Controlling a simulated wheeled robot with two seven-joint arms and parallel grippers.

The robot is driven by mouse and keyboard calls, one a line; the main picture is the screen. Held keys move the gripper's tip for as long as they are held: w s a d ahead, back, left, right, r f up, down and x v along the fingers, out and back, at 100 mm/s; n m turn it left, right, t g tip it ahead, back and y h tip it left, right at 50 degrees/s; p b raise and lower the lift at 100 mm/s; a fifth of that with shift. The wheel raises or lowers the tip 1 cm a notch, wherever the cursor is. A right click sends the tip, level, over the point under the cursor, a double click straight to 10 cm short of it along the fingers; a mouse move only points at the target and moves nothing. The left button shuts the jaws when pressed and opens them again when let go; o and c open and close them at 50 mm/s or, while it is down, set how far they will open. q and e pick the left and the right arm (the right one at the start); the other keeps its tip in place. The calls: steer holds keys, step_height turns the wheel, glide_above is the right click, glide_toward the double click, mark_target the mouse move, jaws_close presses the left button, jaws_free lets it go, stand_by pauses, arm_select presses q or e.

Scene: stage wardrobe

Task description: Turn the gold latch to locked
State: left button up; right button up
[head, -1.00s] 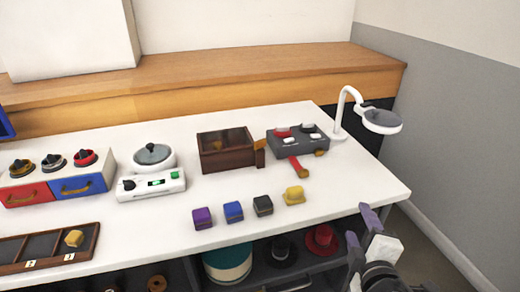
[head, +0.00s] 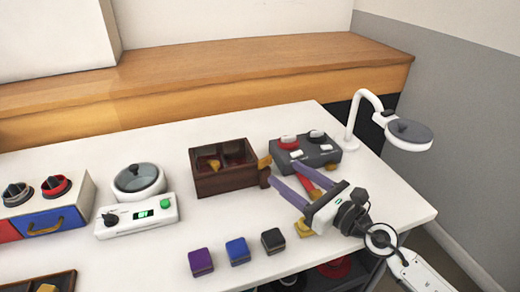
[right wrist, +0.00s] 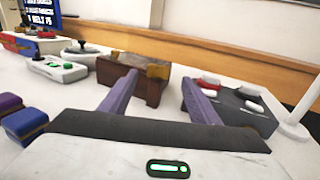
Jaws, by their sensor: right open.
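The brown box (head: 222,182) stands on the white table. A gold piece (head: 264,161) at its right end looks like the latch, with a dark brown part (head: 265,177) below it. In the right wrist view the gold piece (right wrist: 158,71) shows ahead, between the two fingertips. My right gripper (head: 283,172) is open and empty, its purple fingers pointing at that end of the box. I cannot tell whether they touch the latch. The left gripper is out of view.
A white lamp (head: 405,135) stands at the right. Purple (head: 201,262), blue (head: 238,250) and black (head: 273,241) cubes lie in front; a yellow cube (head: 303,229) is partly hidden by my gripper.

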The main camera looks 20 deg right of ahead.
mark_target(266, 160)
steer(key=x, duration=0.8)
steer(key=shift+r, duration=0.15)
steer(key=shift+w+a, duration=0.35)
steer(key=shift+w, duration=0.3)
steer(key=shift+c, duration=0.8)
steer(key=c, duration=0.9)
steer(key=r+m+h+p, duration=0.1)
steer(key=p, duration=0.3)
steer(key=shift+t+h, duration=0.4)
steer(key=m+h+p, duration=0.1)
steer(key=h+p, duration=0.1)
steer(key=p, duration=0.1)
steer(key=shift+m, duration=0.3)
steer(key=shift+f+m+t+h+p, duration=0.2)
steer(key=shift+m+t+h+p, duration=0.2)
steer(key=shift+m+h+p, duration=0.45)
steer(key=shift+f+h+p, duration=0.2)
steer(key=shift+h+p, duration=0.15)
steer(key=shift+h, duration=0.4)
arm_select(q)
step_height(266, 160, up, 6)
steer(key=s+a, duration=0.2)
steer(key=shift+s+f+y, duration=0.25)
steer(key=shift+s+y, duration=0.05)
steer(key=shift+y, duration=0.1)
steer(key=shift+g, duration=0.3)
